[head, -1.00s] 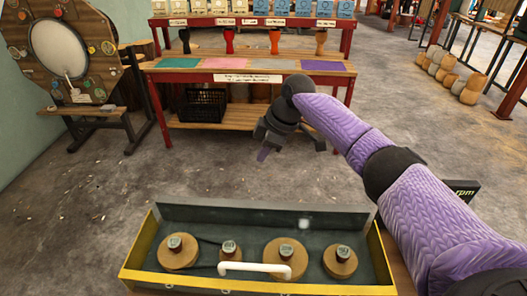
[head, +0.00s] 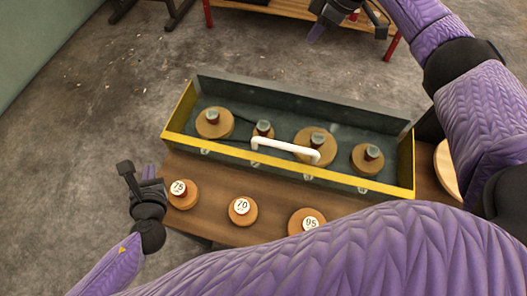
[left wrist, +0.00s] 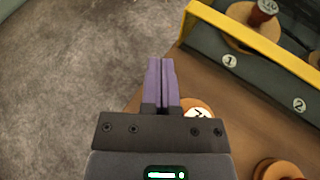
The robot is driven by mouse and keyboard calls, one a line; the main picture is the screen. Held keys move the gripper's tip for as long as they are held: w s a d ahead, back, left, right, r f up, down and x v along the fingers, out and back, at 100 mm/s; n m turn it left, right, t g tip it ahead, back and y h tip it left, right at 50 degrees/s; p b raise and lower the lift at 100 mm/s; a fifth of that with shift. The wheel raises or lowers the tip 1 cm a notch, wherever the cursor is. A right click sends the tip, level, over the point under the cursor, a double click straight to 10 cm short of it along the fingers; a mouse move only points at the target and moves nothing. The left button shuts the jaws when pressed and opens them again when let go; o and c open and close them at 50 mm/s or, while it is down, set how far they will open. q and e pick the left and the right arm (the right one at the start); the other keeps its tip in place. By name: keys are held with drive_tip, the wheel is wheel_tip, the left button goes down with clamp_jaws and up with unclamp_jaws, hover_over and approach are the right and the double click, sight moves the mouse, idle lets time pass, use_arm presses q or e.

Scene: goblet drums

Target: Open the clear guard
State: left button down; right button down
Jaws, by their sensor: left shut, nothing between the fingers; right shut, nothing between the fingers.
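The clear guard shows mainly by its white handle (head: 286,150), which spans the front of a dark box (head: 300,88) with yellow edges. The clear panel itself is hard to make out. Several round wooden pieces with dark-topped knobs are visible in the box. My left gripper (head: 149,172) is shut and empty, left of and below the box's front left corner, beside the weight marked 75. In the left wrist view its purple fingers (left wrist: 160,64) are together, apart from the yellow edge. My right gripper (head: 318,32) is shut and empty, beyond the box at the top.
On the wooden table (head: 210,160) in front of the box stand round wooden pieces marked 75 (head: 182,194), 70 (head: 242,210) and 95 (head: 307,222). A red-legged table (head: 270,8) stands behind on the grey floor.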

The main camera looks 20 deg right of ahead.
use_arm(q)
drive_tip(key=d+r+m+t+h, duration=0.2)
drive_tip(key=d+r+m+h, duration=0.25)
drive_tip(key=d+r, duration=0.7)
drive_tip(key=m+g+h, duration=0.1)
drive_tip(key=g+h, duration=0.3)
approach(266, 144)
drive_tip(key=shift+y, duration=0.25)
drive_tip(key=w+d+f, duration=0.1)
drive_tip(key=w, duration=0.1)
drive_tip(key=w+d+f, duration=0.1)
drive_tip(key=d+f, duration=0.1)
drive_tip(key=w+d+f, duration=0.1)
drive_tip(key=w, duration=0.1)
drive_tip(key=shift+w+d+f, duration=0.15)
drive_tip(key=shift+w+f, duration=0.2)
drive_tip(key=shift+f, duration=0.05)
drive_tip(key=shift+w+d+r, duration=0.1)
drive_tip(key=shift+w+r, duration=0.05)
drive_tip(key=shift+r, duration=0.35)
drive_tip(key=shift+w+d+r, duration=0.1)
drive_tip(key=shift+w+r, duration=0.05)
drive_tip(key=shift+r, duration=0.35)
use_arm(e)
drive_tip(key=c, duration=0.6)
unclamp_jaws()
